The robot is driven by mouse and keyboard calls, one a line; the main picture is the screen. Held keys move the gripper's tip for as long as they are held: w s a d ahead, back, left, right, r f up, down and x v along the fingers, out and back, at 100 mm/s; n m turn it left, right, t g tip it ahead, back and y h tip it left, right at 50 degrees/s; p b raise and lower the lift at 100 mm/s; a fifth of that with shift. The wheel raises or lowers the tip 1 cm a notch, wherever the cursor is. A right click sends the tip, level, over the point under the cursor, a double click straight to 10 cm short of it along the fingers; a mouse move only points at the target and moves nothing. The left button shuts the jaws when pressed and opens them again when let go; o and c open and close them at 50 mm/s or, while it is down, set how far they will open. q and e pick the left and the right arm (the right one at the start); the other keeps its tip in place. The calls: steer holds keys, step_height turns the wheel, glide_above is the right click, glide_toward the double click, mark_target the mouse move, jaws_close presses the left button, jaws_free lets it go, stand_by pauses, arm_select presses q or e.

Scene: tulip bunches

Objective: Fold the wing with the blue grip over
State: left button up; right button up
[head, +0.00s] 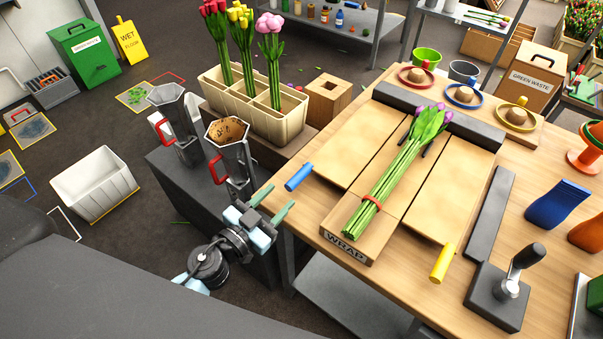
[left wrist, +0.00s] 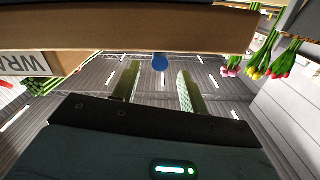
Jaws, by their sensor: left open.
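The wrap board has a left wing (head: 352,145) lying flat, with a blue grip (head: 299,177) sticking out at its near left corner. A bunch of purple tulips (head: 395,170) with a red band lies along the middle panel (head: 350,243). The right wing (head: 450,195) lies flat and carries a yellow grip (head: 442,263). My left gripper (head: 275,203) is open and empty, just off the table edge, apart from the blue grip. In the left wrist view (left wrist: 158,85) the blue grip (left wrist: 160,63) shows beyond and between the fingers. My right gripper is not in view.
Two metal jugs with red handles (head: 230,155) stand on a dark cabinet (head: 180,190) left of my gripper. A cream planter (head: 255,120) with tulips stands behind. A lever device (head: 502,292) sits at the table's right front.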

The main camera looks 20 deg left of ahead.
mark_target(308, 168)
arm_select(q)
steer(key=shift+w+d+r, duration=0.1)
steer(key=shift+w, duration=0.25)
steer(key=shift+x, duration=3.4)
jaws_close()
